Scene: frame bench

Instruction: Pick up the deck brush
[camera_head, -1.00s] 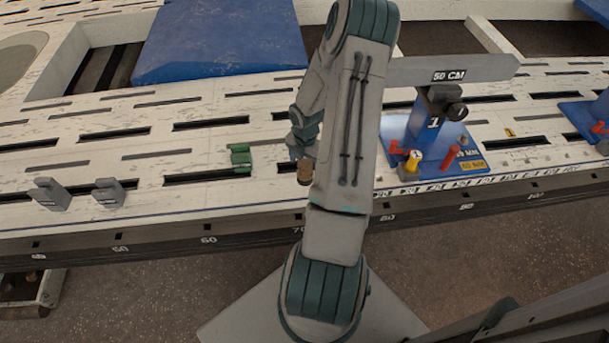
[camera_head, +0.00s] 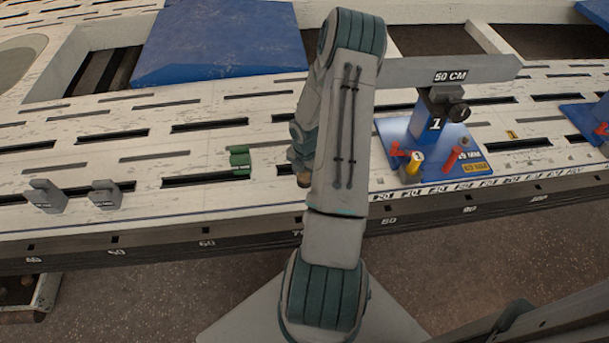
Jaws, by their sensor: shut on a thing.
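My gripper (camera_head: 300,167) is over the white slotted bench, mostly hidden behind my own forearm. It is shut on a small brown piece (camera_head: 303,181), which I take to be part of the deck brush. Only a bit of this piece shows below the gripper, beside my arm. The rest of the brush and the fingertips are hidden. I cannot tell whether the brown piece touches the bench.
A green block (camera_head: 239,160) sits just left of my gripper. Two grey stops (camera_head: 105,194) stand farther left. A blue stand (camera_head: 432,148) with red and yellow knobs and a "50 CM" bar (camera_head: 450,70) stands right of my arm. A blue pad (camera_head: 220,42) lies behind.

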